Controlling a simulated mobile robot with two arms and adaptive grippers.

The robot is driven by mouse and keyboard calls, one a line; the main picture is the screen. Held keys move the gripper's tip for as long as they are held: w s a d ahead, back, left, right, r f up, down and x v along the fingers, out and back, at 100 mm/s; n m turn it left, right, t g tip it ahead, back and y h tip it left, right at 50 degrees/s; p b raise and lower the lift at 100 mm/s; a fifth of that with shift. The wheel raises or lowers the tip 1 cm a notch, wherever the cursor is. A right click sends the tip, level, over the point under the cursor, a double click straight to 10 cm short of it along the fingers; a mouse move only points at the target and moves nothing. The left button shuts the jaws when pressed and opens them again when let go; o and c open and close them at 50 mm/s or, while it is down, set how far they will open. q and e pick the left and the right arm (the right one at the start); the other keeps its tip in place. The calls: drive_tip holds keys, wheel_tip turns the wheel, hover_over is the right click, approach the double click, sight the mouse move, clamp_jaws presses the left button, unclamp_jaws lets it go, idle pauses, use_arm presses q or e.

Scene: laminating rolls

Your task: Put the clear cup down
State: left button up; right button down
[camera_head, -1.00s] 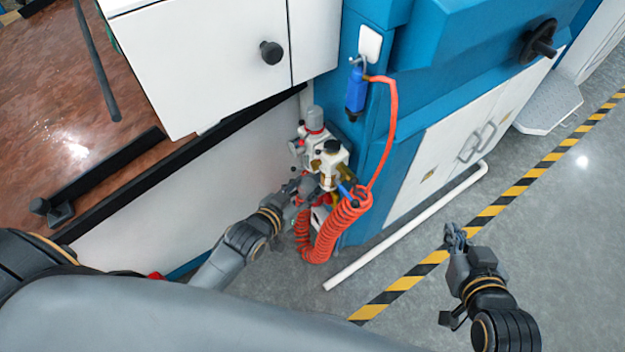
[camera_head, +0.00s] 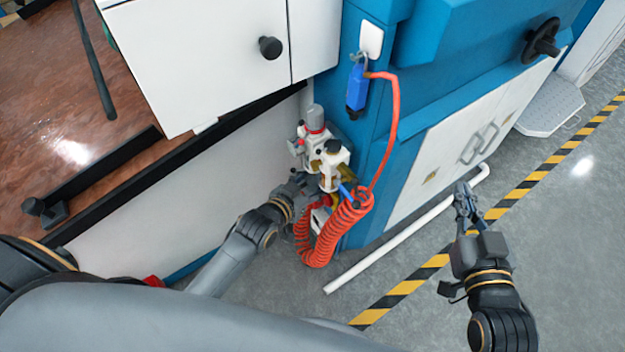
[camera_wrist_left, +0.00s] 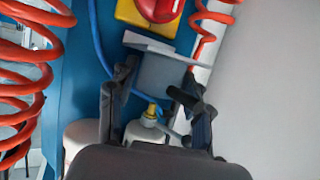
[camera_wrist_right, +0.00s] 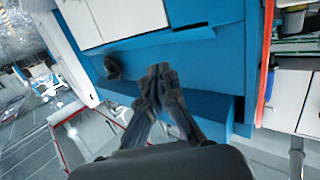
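My left gripper (camera_head: 300,185) is low at the air unit on the blue machine. In the left wrist view its two fingers (camera_wrist_left: 160,85) stand apart on either side of a pale grey piece (camera_wrist_left: 162,72) with a wider flat top. This piece may be the clear cup, but I cannot tell for sure, nor whether the fingers press on it. No clear cup can be made out in the head view. My right gripper (camera_head: 463,193) is over the floor at the right, empty, with its fingertips together; they also show in the right wrist view (camera_wrist_right: 158,70).
The air unit (camera_head: 330,165) and a coiled red hose (camera_head: 335,235) are close to my left gripper. A red knob (camera_wrist_left: 158,8) and a white bottle with a brass fitting (camera_wrist_left: 145,132) are near its fingers.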

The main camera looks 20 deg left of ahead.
use_arm(q)
drive_tip(key=shift+o, duration=0.4)
drive_tip(key=shift+r, duration=0.25)
drive_tip(key=s+a+r+g+y+p, duration=0.1)
drive_tip(key=s+a+r+g+p, duration=0.1)
drive_tip(key=s, duration=0.8)
drive_tip(key=s+a+r+n+g+y+p, duration=0.1)
drive_tip(key=s+r+g, duration=0.4)
drive_tip(key=s, duration=0.5)
drive_tip(key=shift+s+a+r+y+p, duration=0.3)
drive_tip(key=shift+a+r+p, duration=0.15)
drive_tip(key=shift+a, duration=0.25)
use_arm(e)
drive_tip(key=s+d+f+g+h, duration=0.2)
drive_tip(key=s+d+f+g, duration=0.3)
drive_tip(key=s+f+g, duration=0.5)
wheel_tip(320, 180, down, 2)
drive_tip(key=shift+s+f+h, duration=0.15)
drive_tip(key=shift+s+h, duration=0.25)
drive_tip(key=shift+s, duration=0.5)
use_arm(q)
drive_tip(key=shift+f, duration=0.1)
use_arm(e)
drive_tip(key=shift+f, duration=0.1)
